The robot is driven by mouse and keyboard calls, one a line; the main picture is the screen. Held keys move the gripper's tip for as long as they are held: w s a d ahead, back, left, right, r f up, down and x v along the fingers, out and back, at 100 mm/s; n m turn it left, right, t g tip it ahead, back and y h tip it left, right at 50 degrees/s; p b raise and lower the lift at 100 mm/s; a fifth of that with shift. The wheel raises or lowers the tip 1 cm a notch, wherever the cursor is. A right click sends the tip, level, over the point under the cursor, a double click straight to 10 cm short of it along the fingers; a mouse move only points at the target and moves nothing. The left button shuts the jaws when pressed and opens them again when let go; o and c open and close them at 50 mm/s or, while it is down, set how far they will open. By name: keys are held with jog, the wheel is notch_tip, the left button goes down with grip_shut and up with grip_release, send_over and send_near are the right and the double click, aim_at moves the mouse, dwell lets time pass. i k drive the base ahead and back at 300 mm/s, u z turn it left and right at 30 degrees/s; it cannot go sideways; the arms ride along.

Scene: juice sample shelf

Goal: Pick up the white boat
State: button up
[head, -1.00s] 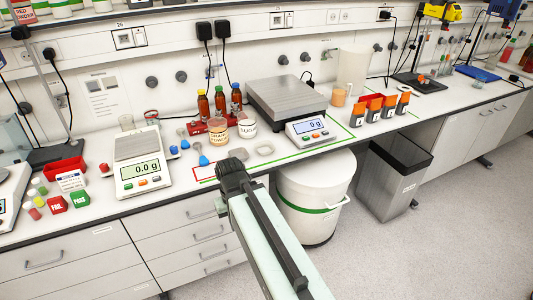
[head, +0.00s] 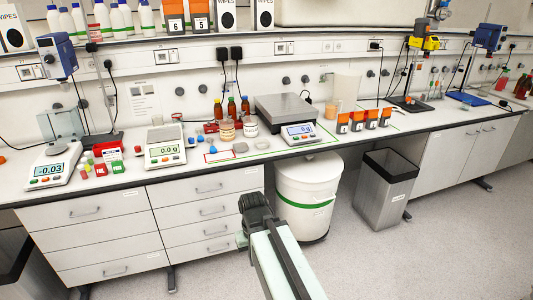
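The white boat (head: 262,144) appears to be the small, pale, shallow dish on the bench, in front of the tubs and left of the large scale's display. A darker grey dish (head: 240,147) lies just left of it. My gripper (head: 252,203) shows as the dark end of my arm, low in the picture in front of the drawers. It is well apart from the boat. Its fingers are too small and turned away to show whether they are open or shut.
Two tubs (head: 250,126) and brown bottles (head: 231,107) stand behind the boat. A large scale (head: 287,111) is to the right and a small balance (head: 165,147) to the left. A white bin (head: 307,195) stands under the bench, with a grey bin (head: 384,188) further right. Floor is clear at right.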

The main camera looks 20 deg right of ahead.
aim_at(261, 141)
jog(key=u, duration=0.3)
jog(key=i, duration=0.5)
jog(key=u, duration=0.55)
jog(key=i, duration=1.3)
jog(key=z, duration=0.7)
jog(key=k, duration=0.65)
jog(key=u, duration=0.8)
jog(key=k, duration=0.05)
jog(key=z, duration=0.9)
jog(key=i, duration=0.7)
jog(key=u, duration=0.05)
